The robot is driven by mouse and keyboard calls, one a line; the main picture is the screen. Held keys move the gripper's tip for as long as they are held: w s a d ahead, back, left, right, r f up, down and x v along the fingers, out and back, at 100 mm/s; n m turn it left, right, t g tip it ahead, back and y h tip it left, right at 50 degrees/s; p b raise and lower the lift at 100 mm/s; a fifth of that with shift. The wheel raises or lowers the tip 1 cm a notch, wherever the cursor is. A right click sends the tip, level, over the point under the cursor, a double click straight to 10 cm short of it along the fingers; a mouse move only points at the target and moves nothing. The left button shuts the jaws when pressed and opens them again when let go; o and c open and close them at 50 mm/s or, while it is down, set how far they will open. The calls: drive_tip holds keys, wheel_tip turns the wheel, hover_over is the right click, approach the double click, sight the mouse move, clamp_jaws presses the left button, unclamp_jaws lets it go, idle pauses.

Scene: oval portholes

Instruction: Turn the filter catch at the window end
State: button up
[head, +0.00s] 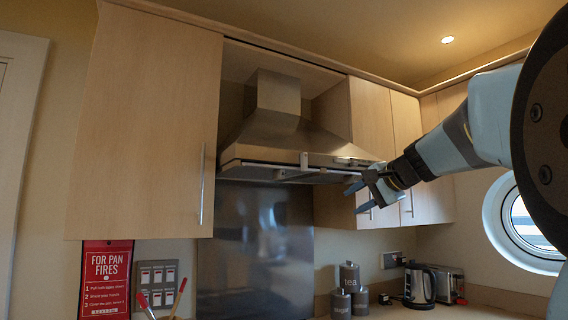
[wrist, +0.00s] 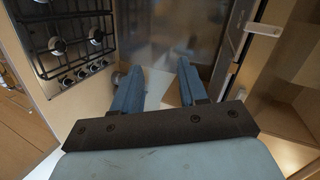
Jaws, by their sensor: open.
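The cooker hood (head: 282,118) hangs between the wall cupboards, with its pale filter edge (head: 255,167) along the underside. Small white catch-like tabs show there: one upright near the middle (head: 304,160), and one lower to its left (head: 279,173). In the wrist view a white bar (wrist: 262,29) and a smaller pale piece (wrist: 238,94) show at the right; I cannot tell which is the window-end catch. My gripper (head: 354,200) is open and empty, just below the hood's right end. Its blue fingers (wrist: 158,90) stand apart, touching nothing visible.
The round window (head: 528,225) is at the right. A hob (wrist: 68,38) shows in the wrist view. Canisters (head: 349,278), a kettle (head: 419,285) and a toaster (head: 447,282) stand on the counter below. Cupboards (head: 372,118) close in the hood's right side.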

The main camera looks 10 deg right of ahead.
sight(349, 161)
drive_tip(key=w+d+r+m+t, duration=0.4)
drive_tip(key=d+r+t, duration=0.1)
drive_tip(key=d+r, duration=0.7)
drive_tip(key=x, duration=0.9)
drive_tip(key=r+x, duration=0.1)
drive_tip(key=x, duration=0.4)
drive_tip(key=shift+a, duration=0.4)
drive_tip(key=shift+f, duration=0.1)
clamp_jaws()
